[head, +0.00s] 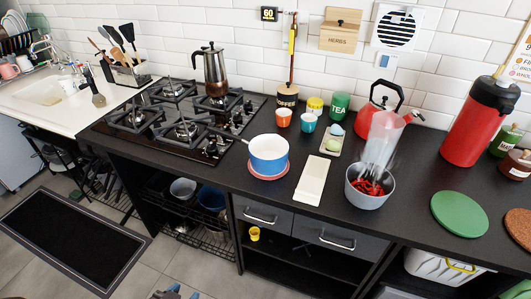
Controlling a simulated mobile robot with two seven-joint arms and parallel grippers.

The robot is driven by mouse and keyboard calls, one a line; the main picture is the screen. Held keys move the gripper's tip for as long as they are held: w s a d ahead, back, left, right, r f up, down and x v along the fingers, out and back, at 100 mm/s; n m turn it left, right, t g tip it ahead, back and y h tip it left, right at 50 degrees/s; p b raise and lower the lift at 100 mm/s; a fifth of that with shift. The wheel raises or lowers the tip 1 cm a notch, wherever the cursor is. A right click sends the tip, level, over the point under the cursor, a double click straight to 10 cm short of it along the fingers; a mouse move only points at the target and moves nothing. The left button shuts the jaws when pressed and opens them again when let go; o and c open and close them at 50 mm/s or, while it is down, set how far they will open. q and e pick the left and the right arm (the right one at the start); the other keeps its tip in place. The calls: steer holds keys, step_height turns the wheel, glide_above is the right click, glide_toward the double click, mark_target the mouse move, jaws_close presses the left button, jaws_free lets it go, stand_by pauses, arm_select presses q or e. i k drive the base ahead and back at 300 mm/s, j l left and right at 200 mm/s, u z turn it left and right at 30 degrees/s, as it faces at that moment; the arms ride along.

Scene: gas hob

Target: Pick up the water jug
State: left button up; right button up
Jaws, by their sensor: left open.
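The clear water jug (380,139) stands upright on the black counter, right of the middle in the head view. It is see-through, with a handle on its right side, and the red kettle shows behind it. Its lower part overlaps the grey bowl in the picture, so its base is hard to make out. My left gripper (177,293) shows only as small bluish tips at the bottom edge, low over the floor. It is open and far from the jug. My right gripper is not in view.
A grey bowl of red pieces (370,200) stands in front of the jug. The red kettle (374,104) is close behind it. A white-blue pot (268,158) and white spoon rest (312,178) are to the left. A tall red flask (474,125) and green mat (459,214) are to the right.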

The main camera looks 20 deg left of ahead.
mark_target(380, 146)
steer(key=i+j, duration=0.15)
steer(key=j, duration=0.35)
steer(key=i+j+z, duration=0.1)
steer(key=j, duration=0.35)
steer(key=i+j+z, duration=0.1)
steer(key=j, duration=0.4)
steer(key=i+j, duration=0.1)
steer(key=j, duration=0.4)
steer(key=i+j+z, duration=0.1)
steer(key=j, duration=0.4)
steer(key=l, duration=0.35)
steer(key=i+l, duration=0.15)
steer(key=l, duration=0.2)
